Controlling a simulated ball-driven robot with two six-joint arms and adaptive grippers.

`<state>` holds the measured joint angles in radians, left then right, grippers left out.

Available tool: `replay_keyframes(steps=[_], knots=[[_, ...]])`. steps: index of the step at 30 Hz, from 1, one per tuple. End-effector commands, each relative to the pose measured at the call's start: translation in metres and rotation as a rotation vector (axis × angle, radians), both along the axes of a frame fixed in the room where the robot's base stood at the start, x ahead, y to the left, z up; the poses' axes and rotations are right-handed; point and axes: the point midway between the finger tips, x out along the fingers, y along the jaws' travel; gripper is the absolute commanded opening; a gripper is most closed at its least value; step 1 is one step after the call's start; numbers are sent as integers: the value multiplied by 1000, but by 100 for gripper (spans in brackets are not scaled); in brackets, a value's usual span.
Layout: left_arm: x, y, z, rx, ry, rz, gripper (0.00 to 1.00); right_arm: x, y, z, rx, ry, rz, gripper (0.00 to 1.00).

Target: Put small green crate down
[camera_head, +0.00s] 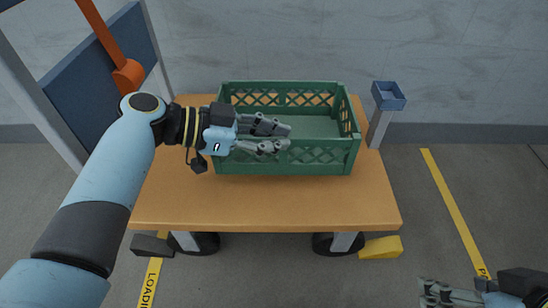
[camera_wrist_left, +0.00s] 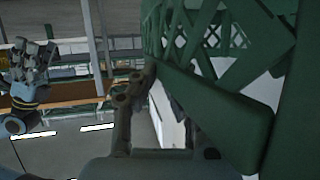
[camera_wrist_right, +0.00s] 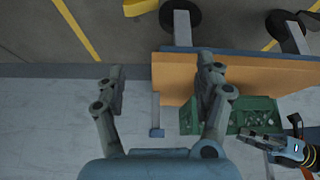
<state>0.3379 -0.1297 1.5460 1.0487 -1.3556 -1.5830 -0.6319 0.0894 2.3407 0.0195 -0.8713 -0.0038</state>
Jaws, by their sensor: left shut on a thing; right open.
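The small green crate (camera_head: 320,158) has lattice walls and looks empty. It is upright at the back middle of the orange-brown cart top (camera_head: 270,208). I cannot tell whether its base touches the top. My left gripper (camera_head: 276,138) is shut on the crate's near wall, towards its left end. In the left wrist view the crate (camera_wrist_left: 215,100) fills the right side, close to the fingers. The right wrist view also shows the crate (camera_wrist_right: 250,112) against the cart. My right gripper (camera_wrist_right: 160,78) is open and empty, away from the cart at the head view's lower right.
A blue panel with an orange lever (camera_head: 127,75) stands to the left. A yellow wedge (camera_head: 380,247) is by a wheel. The cart top's front strip is clear.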

Motion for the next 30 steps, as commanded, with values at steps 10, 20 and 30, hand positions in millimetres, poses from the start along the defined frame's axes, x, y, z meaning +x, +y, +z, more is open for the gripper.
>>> replay_keyframes(steps=[10,20,30], knots=[[1,0,-25,-2,-2,0,0,3,0,-23,1,-129,2,70],[1,0,-40,-1,-5,1,0,5,1,-31,5,-254,9,70],[0,0,-43,-1,-2,0,14,4,1,-33,5,-271,10,70]])
